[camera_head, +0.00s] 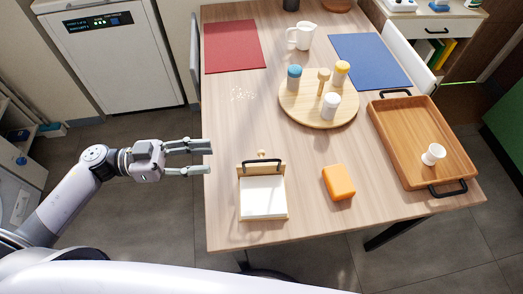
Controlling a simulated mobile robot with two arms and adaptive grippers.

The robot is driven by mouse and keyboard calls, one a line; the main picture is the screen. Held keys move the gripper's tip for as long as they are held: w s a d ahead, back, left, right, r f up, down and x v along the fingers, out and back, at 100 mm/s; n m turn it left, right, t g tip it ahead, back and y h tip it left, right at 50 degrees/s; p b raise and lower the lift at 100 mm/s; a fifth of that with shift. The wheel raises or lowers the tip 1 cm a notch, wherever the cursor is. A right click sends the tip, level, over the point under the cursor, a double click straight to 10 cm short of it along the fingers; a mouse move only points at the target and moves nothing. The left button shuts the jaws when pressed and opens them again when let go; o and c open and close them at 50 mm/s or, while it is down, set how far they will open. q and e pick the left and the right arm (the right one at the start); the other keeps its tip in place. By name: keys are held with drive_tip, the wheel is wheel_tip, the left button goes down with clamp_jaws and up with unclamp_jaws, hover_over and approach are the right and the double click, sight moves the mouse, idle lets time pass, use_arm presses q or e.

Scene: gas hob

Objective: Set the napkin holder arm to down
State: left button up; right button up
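The napkin holder (263,211) stands near the front left of the table, a wooden tray with white napkins in it. The arm looks raised rather than lying across the napkins. My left gripper (210,158) is open and empty, left of the napkin holder at the table's left edge. Its fingers point right and touch nothing. My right gripper does not show.
An orange block (338,182) lies right of the holder. A wooden tray (395,160) with black handles holds a white cup (433,154). A round board (300,115) with shakers, a white jug (301,36), a red mat (232,46) and a blue mat (369,60) are farther back.

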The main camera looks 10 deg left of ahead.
sight(262, 153)
use_arm(q)
drive_tip(key=shift+p+x, duration=0.85)
drive_tip(key=shift+x, duration=6)
drive_tip(key=shift+w, duration=0.15)
clamp_jaws()
